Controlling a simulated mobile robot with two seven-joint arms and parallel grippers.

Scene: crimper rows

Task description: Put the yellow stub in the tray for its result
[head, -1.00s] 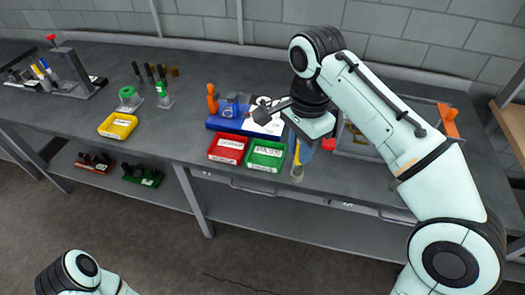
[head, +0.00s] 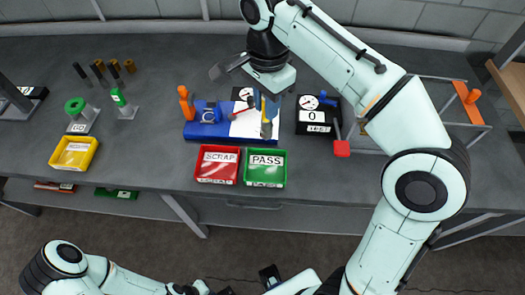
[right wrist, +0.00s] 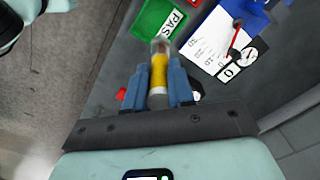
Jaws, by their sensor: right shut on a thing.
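The yellow stub (head: 266,129) is held upright, with pale ends, in my right gripper (head: 267,108). In the right wrist view the stub (right wrist: 159,72) sits between the two blue fingers (right wrist: 160,88). In the head view it overlaps the white card, behind the green PASS tray (head: 265,183); its height is unclear. The red SCRAP tray (head: 217,180) stands beside it on the left. A yellow tray (head: 60,162) with an unreadable label is farther left. Part of my left arm shows at the bottom; its gripper's jaw state is unclear.
A blue fixture (head: 205,132) with an orange handle and a white card (head: 243,128) stands behind the trays. A black gauge box (head: 313,128) reading 0 is right of it. Green-topped pieces and several dark pegs stand at left. Bench between yellow and red trays is clear.

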